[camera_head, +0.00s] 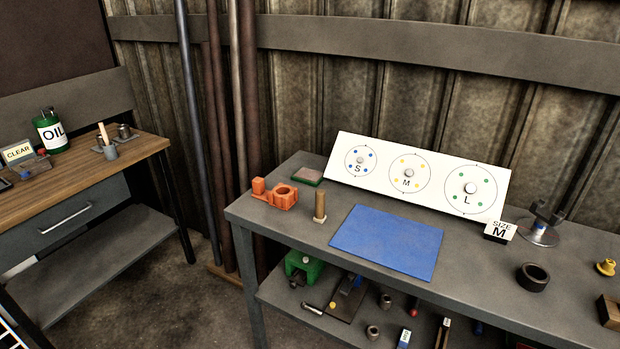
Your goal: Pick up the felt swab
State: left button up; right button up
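I cannot tell for certain which thing is the felt swab. A short tan cylinder (320,204) with a white pad at its foot stands upright on the grey workbench (265,235), left of the blue mat. A pale wooden stick (103,132) stands slightly tilted in a small grey cup (110,151) on the wooden-topped bench at the left, right of the green oil can (50,131). The lower end of the stick is hidden in the cup. Neither of my grippers is in view.
The blue mat (388,242) is bare. An orange fixture (275,194) is at the grey bench's left end. A white S, M, L board (430,178) leans behind the mat. A SIZE M sign (499,231) and dark ring (532,277) are farther right. Several parts fill the lower shelf.

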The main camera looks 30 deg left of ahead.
aim_at(319, 217)
jog(key=j+z, duration=0.15)
jog(key=z, duration=0.6)
jog(key=j+z, duration=0.3)
jog(key=j, duration=0.15)
jog(key=k+j+z, duration=0.15)
jog(key=j+z, duration=0.15)
jog(key=k+j+z, duration=0.1)
jog(key=j, duration=0.2)
jog(key=k+j+z, duration=0.1)
jog(key=j, duration=0.2)
jog(key=k+j, duration=0.15)
jog(key=j, duration=0.15)
jog(key=z, duration=0.05)
